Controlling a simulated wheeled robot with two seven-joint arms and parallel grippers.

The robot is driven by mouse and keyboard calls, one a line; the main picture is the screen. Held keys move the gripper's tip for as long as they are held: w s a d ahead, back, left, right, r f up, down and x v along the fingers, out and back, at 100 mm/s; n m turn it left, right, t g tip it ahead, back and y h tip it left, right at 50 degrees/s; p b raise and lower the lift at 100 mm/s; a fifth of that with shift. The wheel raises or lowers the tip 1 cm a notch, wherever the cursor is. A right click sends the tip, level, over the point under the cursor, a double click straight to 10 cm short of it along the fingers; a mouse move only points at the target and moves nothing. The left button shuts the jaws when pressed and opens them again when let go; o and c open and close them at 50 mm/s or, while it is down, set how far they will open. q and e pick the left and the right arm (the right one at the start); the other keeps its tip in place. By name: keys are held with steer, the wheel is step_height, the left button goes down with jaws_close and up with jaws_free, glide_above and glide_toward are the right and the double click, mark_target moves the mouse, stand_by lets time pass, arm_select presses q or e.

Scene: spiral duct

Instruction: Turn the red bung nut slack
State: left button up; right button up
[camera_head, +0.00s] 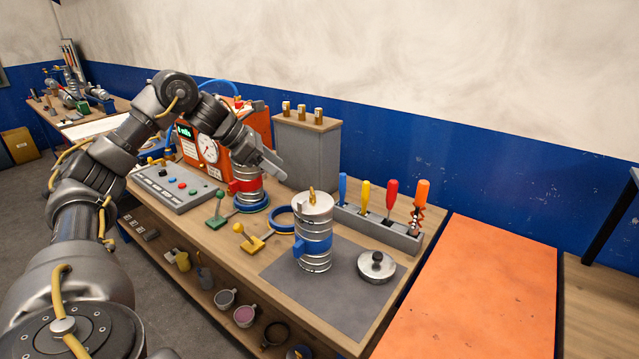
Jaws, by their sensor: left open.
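A red collar-like part (243,186), which looks like the red bung nut, sits around a ribbed silver duct piece (250,199) standing upright on a blue ring base (252,207). My left gripper (268,165) is open, just above and to the right of the red part. It hides some of the duct's top, and I cannot tell if it touches. A second ribbed silver canister (313,222) with a blue band stands upright on the grey mat (290,268). My right gripper is not in view.
An orange gauge box (205,150) and a grey button panel (172,187) stand left of the duct piece. Green (218,208) and yellow (248,238) levers stand in front. A grey cabinet (306,150) is behind.

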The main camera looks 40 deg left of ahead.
mark_target(311, 191)
arm_select(q)
steer(key=x, duration=0.2)
steer(key=p+x, duration=0.1)
steer(key=x, duration=0.1)
steer(key=shift+w+d+r, duration=0.1)
steer(key=shift+d, duration=0.35)
steer(key=p+x, duration=0.1)
steer(key=x, duration=0.4)
steer(key=shift+p, duration=0.3)
steer(key=shift+x, duration=0.8)
steer(key=shift+a, duration=0.15)
steer(key=c, duration=1)
steer(key=shift+f+n+y+b, duration=0.25)
steer(key=shift+n+y+b, duration=0.05)
steer(key=shift+n+b, duration=0.1)
steer(key=shift+n+t+y, duration=0.3)
steer(key=shift+n+t, duration=0.1)
steer(key=shift+d+r+n+t+y, duration=0.2)
steer(key=shift+d+n+t+y, duration=0.1)
steer(key=shift+n+y, duration=0.8)
steer(key=shift+n, duration=0.5)
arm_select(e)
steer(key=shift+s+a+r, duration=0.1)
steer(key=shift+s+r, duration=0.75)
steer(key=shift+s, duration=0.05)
arm_select(q)
steer(key=shift+a, duration=0.1)
steer(key=o, duration=1)
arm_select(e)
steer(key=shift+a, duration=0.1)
